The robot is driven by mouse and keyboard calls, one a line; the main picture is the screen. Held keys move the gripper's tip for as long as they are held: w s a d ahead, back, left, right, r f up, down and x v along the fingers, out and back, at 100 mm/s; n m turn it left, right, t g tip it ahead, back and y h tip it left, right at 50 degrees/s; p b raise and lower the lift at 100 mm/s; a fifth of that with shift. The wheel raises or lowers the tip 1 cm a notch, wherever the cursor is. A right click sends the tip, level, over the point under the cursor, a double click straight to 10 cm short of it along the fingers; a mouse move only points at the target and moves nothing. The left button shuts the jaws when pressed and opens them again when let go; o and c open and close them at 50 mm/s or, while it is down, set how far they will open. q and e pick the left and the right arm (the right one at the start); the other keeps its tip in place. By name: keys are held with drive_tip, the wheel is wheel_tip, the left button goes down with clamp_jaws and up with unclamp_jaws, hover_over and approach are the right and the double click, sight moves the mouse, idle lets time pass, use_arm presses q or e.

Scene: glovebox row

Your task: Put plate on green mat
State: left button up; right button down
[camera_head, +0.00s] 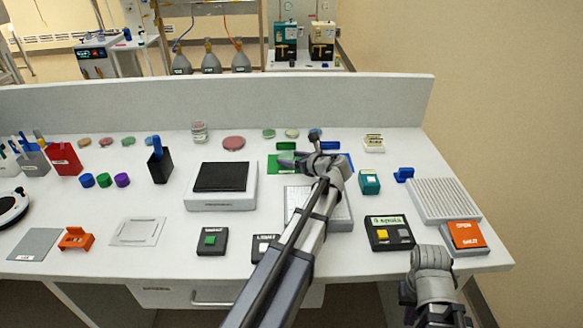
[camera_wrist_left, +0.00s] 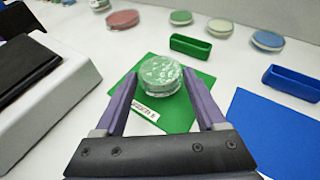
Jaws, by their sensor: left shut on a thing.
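The plate (camera_wrist_left: 160,73), a clear round lidded dish with pale spots and a greenish look, is between the fingertips of my left gripper (camera_wrist_left: 160,80) in the left wrist view. The gripper is shut on it. The plate is over the green mat (camera_wrist_left: 203,92), which has a white label at its near edge; I cannot tell whether it touches the mat. In the head view my left gripper (camera_head: 293,160) is over the green mat (camera_head: 272,168), and the plate is hard to make out. My right arm is at the lower right; its jaws are not clear.
A blue mat (camera_wrist_left: 275,130) lies right of the green mat. Green (camera_wrist_left: 190,46) and blue (camera_wrist_left: 292,82) trays stand behind them. A black-topped device (camera_head: 221,178) stands to the left. Several coloured dishes, including a red one (camera_head: 233,143), line the back.

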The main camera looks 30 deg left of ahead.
use_arm(q)
drive_tip(key=shift+f, duration=0.65)
use_arm(e)
drive_tip(key=shift+f, duration=0.65)
drive_tip(key=shift+f, duration=0.1)
use_arm(q)
drive_tip(key=shift+f+b, duration=0.25)
drive_tip(key=shift+b, duration=0.15)
drive_tip(key=o, duration=1.4)
drive_tip(key=shift+r, duration=0.1)
drive_tip(key=shift+r, duration=0.1)
drive_tip(key=shift+r+p, duration=0.25)
drive_tip(key=shift+p, duration=0.15)
drive_tip(key=p+v, duration=0.4)
drive_tip(key=v, duration=0.6)
drive_tip(key=shift+s+d, duration=0.2)
drive_tip(key=shift+s+d+r, duration=0.2)
drive_tip(key=shift+d+r, duration=0.05)
drive_tip(key=shift+d, duration=0.35)
use_arm(e)
wheel_tip(320, 180, up, 5)
drive_tip(key=shift+f, duration=0.1)
